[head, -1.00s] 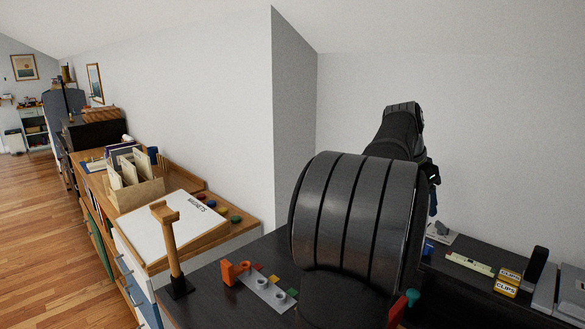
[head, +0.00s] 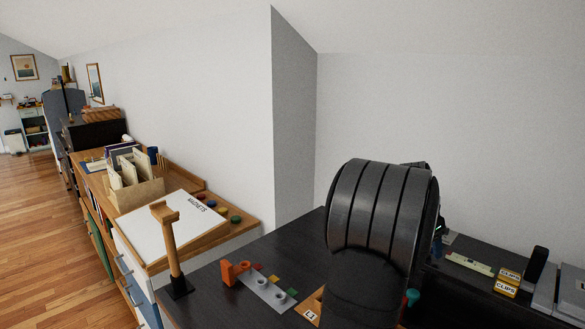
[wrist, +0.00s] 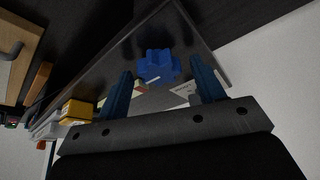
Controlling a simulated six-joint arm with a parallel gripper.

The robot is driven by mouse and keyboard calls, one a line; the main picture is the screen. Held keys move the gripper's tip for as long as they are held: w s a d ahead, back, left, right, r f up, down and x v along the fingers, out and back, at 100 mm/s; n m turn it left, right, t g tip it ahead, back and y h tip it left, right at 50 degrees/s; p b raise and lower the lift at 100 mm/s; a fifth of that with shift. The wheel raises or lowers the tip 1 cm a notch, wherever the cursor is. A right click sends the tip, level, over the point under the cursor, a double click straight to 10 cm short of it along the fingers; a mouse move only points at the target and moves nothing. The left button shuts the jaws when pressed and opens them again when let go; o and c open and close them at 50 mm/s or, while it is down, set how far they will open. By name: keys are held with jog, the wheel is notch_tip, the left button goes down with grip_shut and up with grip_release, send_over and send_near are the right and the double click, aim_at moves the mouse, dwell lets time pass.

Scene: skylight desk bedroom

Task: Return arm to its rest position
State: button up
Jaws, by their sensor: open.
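My arm (head: 380,215) bends over the dark desk (head: 240,262) in the head view, its dark ribbed link filling the centre right. My gripper (wrist: 161,68) shows in the wrist view as two blue fingers spread apart, with nothing held between them. A blue gear-shaped piece (wrist: 157,67) appears beyond the fingers, on or near a grey surface. I cannot tell its distance. In the head view the gripper is mostly hidden behind my arm.
An orange part (head: 232,271) and a metal plate with pegs (head: 262,291) lie left of my arm. A wooden post (head: 171,250) stands at the desk's left edge. A whiteboard marked MAGNETS (head: 170,225) is on the left.

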jog(key=shift+m+g, duration=0.4)
jog(key=shift+m, duration=0.7)
jog(key=v, duration=1.5)
jog(key=shift+w+a+r+m, duration=0.2)
jog(key=shift+w+a+m, duration=0.1)
jog(key=shift+m, duration=0.1)
dwell(1.0)
